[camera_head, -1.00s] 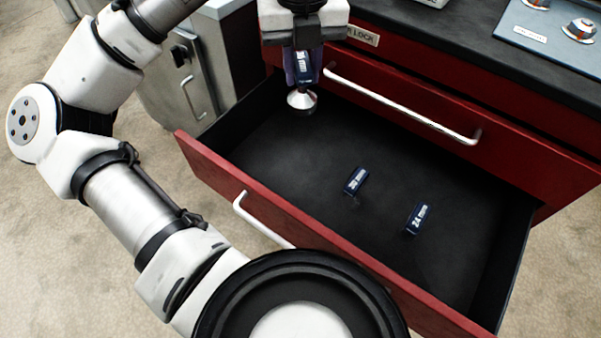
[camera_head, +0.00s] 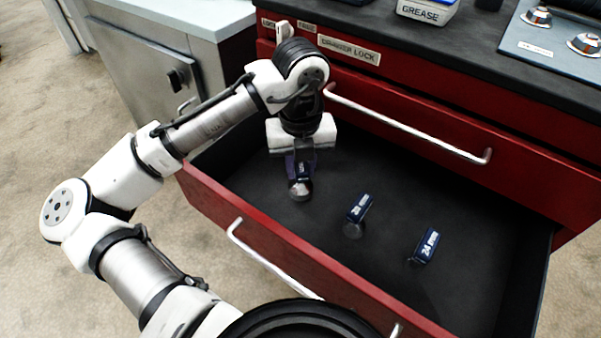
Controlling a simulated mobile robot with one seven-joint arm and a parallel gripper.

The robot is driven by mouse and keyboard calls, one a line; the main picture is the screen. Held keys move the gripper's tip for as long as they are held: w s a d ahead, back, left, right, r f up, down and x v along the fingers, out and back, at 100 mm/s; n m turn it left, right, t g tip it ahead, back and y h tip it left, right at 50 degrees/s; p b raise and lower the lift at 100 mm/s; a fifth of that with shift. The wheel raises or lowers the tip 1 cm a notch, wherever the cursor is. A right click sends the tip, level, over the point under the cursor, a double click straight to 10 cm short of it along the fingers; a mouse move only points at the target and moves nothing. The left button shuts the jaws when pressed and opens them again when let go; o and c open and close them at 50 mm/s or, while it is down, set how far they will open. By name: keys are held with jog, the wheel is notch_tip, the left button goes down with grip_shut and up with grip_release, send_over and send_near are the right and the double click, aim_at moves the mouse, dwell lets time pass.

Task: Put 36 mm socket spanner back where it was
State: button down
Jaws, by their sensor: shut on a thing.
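My gripper (camera_head: 301,163) points down inside the open drawer, at its left part. It is shut on a socket spanner (camera_head: 301,189) with a dark blue labelled body and a round metal socket end hanging downward. Its label is mostly covered by my fingers, so I cannot read the size. The spanner is low, close to the drawer floor; I cannot tell whether it touches. The open drawer (camera_head: 480,290) has a black floor and a red front. To the right lie a blue spanner with a hard-to-read label (camera_head: 360,209) and one marked 24 mm (camera_head: 428,247).
The red cabinet's upper drawer with a long handle (camera_head: 405,125) stands behind the open drawer. The open drawer's front wall (camera_head: 215,203) is close to my arm. A grease box (camera_head: 427,10) and a panel with knobs sit on the countertop. The drawer's right part is clear.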

jog(key=shift+f, duration=1.05)
jog(key=shift+f, duration=0.2)
jog(key=c, duration=1.2)
grip_release()
notch_tip(320, 180, up, 12)
jog(key=p, duration=0.2)
jog(key=shift+r+p, duration=0.25)
jog(key=shift+p, duration=0.15)
